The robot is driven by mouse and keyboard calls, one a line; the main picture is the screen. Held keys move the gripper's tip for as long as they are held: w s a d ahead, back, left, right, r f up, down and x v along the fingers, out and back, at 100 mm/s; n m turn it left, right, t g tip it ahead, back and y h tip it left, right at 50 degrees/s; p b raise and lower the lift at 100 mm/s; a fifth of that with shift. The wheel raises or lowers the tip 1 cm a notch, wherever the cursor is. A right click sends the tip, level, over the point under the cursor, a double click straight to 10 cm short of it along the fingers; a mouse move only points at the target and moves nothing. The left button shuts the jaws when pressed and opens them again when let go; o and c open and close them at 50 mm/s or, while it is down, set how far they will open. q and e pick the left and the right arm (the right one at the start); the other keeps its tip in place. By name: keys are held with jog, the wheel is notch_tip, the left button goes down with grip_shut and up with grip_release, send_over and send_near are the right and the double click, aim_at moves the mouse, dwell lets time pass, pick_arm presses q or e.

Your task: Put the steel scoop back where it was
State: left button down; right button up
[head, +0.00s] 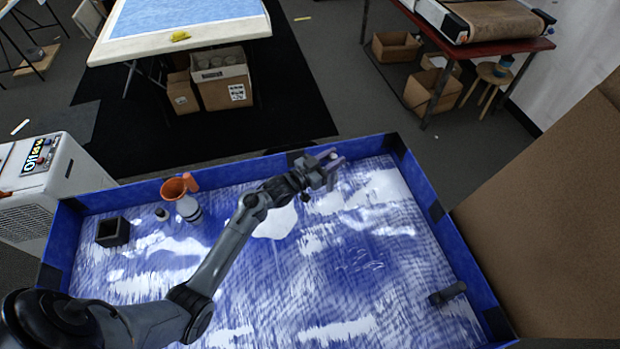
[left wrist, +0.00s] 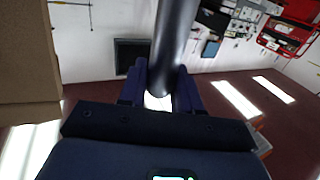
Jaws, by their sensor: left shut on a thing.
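My left gripper (head: 328,166) is above the far part of the blue-walled tray (head: 420,185), near its far wall. It is shut on a smooth, dark grey rounded bar, seen between the fingers in the left wrist view (left wrist: 176,45). I take this bar to be the steel scoop; its bowl cannot be made out. In the head view the held thing is small and hard to separate from the fingers. My right gripper is not in view.
At the tray's left are an orange funnel-like cup (head: 175,189), a white bottle (head: 188,208), a small bottle (head: 162,214) and a dark open box (head: 112,232). A dark cylinder (head: 447,293) lies near the right wall. The tray's right middle is clear.

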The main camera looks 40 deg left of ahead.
pick_arm(q)
jog(key=w+a+f+b, duration=0.1)
jog(key=a+f+b, duration=0.1)
jog(key=a+f, duration=0.8)
jog(key=shift+a+f+b, duration=0.25)
jog(key=shift+a+b, duration=0.05)
jog(key=shift+a, duration=0.35)
jog(key=shift+f, duration=0.2)
jog(key=c, duration=0.8)
grip_release()
